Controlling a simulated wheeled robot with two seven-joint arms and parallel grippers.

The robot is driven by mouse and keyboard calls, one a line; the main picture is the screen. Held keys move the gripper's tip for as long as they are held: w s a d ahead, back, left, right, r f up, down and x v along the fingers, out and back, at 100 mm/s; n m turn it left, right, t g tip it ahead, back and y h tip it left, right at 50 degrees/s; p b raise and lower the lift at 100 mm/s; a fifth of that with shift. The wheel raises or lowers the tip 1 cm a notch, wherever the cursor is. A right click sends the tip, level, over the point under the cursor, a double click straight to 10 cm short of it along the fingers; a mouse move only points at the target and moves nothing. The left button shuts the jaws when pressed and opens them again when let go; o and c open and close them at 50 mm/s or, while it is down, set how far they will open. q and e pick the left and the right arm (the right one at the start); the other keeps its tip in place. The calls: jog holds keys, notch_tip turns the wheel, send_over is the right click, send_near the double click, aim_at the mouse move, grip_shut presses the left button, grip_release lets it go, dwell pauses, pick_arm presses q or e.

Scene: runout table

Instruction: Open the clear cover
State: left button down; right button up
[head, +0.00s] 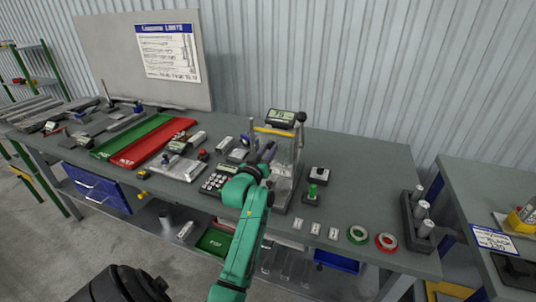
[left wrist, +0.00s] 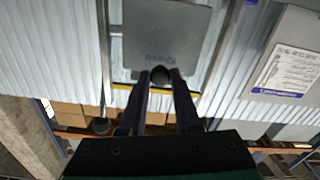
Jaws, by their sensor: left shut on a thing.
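The clear cover (head: 287,162) belongs to a gauge stand near the middle of the bench, with a digital readout (head: 281,117) on top and a yellow strip (head: 273,131) across its upper part. My left gripper (head: 267,152) reaches up in front of it. In the left wrist view, the two dark fingers of my left gripper (left wrist: 160,78) are closed on a small round dark knob (left wrist: 160,75) by the yellow strip (left wrist: 122,87). My arm hides part of the stand in the head view. My right gripper is not in view.
A keypad (head: 214,183) and small tools lie left of the stand. A green button box (head: 313,192) stands close on its right. Red and green trays (head: 150,147) lie further left. Tape rings (head: 358,235) lie near the front right edge, with free bench behind them.

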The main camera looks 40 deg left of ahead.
aim_at(273, 133)
pick_arm(q)
notch_tip(273, 133, up, 4)
jog(key=shift+f+p, duration=0.2)
jog(key=shift+p, duration=0.45)
jog(key=shift+f, duration=0.1)
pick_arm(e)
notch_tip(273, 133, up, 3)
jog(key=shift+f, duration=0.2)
pick_arm(q)
jog(key=c, duration=0.6)
grip_release()
